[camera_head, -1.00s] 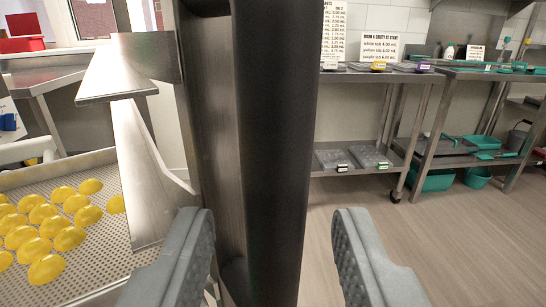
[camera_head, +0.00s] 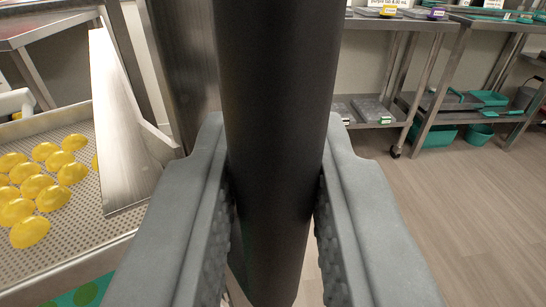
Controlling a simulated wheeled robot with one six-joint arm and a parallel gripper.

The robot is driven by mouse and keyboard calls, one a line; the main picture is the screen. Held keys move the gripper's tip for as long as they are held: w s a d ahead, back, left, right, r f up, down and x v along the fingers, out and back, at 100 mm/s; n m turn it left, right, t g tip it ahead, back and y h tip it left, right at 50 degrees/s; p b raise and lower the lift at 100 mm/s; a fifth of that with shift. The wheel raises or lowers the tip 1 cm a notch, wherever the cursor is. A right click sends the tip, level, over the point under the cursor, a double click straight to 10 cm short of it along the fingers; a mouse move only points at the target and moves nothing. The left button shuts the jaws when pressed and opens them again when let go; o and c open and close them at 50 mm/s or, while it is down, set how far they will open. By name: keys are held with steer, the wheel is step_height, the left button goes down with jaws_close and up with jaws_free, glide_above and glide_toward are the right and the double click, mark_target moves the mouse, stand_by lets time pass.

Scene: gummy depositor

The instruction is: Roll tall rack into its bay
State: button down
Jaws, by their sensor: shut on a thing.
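A thick black upright bar (camera_head: 273,100) runs from top to bottom through the middle of the camera_head view. It looks like the handle of the tall rack, but most of the rack is out of view. My gripper (camera_head: 272,190) is shut on this bar, one grey finger against each side. A steel upright (camera_head: 185,60) stands just behind and left of the bar. The rack's bay cannot be made out.
On the left, a perforated tray (camera_head: 110,235) holds several yellow domed pieces (camera_head: 30,232), with a steel chute (camera_head: 120,130) over it. Steel shelving (camera_head: 380,125) and a table with teal bins (camera_head: 435,135) stand at the back right. The floor (camera_head: 450,220) at right is clear.

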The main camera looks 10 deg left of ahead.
steer(key=w+d+m+g+h, duration=0.1)
steer(key=w+d+m+h, duration=0.35)
steer(key=d, duration=1.15)
steer(key=w+d+m+g+h, duration=0.15)
steer(key=d+m+h, duration=0.35)
steer(key=d+h, duration=0.75)
steer(key=s+d+m+g+h, duration=0.1)
steer(key=s+d+m+g, duration=0.3)
steer(key=d, duration=0.7)
steer(key=s+d+m+g+h, duration=0.1)
steer(key=s+d+g+h, duration=0.1)
steer(key=s+d, duration=0.7)
steer(key=s+d+m+g, duration=0.4)
steer(key=s+d+g, duration=0.3)
steer(key=s, duration=0.6)
steer(key=s+d+m+g+h, duration=0.1)
steer(key=s+d+m+g, duration=0.4)
steer(key=s, duration=0.8)
steer(key=d+g, duration=0.2)
steer(key=d, duration=0.1)
steer(key=shift+s, duration=0.3)
steer(key=shift+s+f, duration=0.1)
steer(key=shift+f, duration=0.05)
